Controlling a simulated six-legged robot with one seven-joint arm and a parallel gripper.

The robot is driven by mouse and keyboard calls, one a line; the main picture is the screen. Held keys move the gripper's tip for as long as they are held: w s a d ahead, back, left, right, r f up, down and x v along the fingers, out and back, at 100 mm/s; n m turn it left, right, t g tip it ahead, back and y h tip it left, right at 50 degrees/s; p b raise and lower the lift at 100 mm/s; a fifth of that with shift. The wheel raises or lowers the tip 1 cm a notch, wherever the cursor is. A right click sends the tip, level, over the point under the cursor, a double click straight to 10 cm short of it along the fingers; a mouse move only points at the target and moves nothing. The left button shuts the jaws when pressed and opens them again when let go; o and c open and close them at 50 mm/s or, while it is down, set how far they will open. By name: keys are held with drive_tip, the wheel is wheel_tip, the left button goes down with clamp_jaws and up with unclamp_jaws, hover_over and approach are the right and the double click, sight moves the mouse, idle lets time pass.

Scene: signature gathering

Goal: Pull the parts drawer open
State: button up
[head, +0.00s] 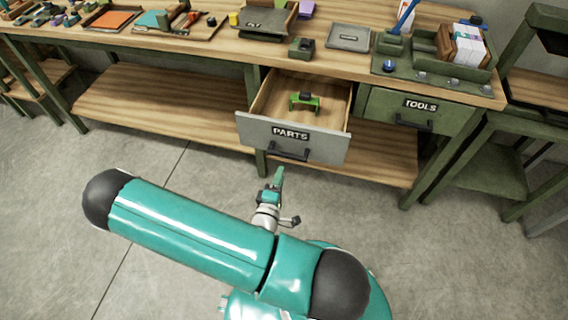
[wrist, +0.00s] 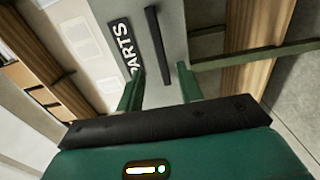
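The parts drawer (head: 270,139) is pulled well out of the workbench, with its wooden inside showing. Its grey front carries a PARTS label (head: 290,133) and a dark bar handle (head: 289,152). In the wrist view the label (wrist: 122,48) and the handle (wrist: 156,45) are close ahead. My gripper (head: 279,175) is just in front of and below the drawer front. In the wrist view its two green fingers (wrist: 160,75) are spread apart, with the handle lying in the gap between them in the picture. The fingers do not appear closed on the handle.
A green bracket-like part (head: 304,101) lies in the drawer. A shut TOOLS drawer (head: 420,106) is to its right. The wooden benchtop (head: 340,75) holds trays, tools and a card box (head: 461,45). A lower shelf (head: 160,107) runs beneath. Concrete floor is clear in front.

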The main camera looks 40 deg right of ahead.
drive_tip(key=v, duration=0.4)
drive_tip(key=shift+s+a, duration=0.15)
drive_tip(key=shift+a, duration=0.05)
idle(0.3)
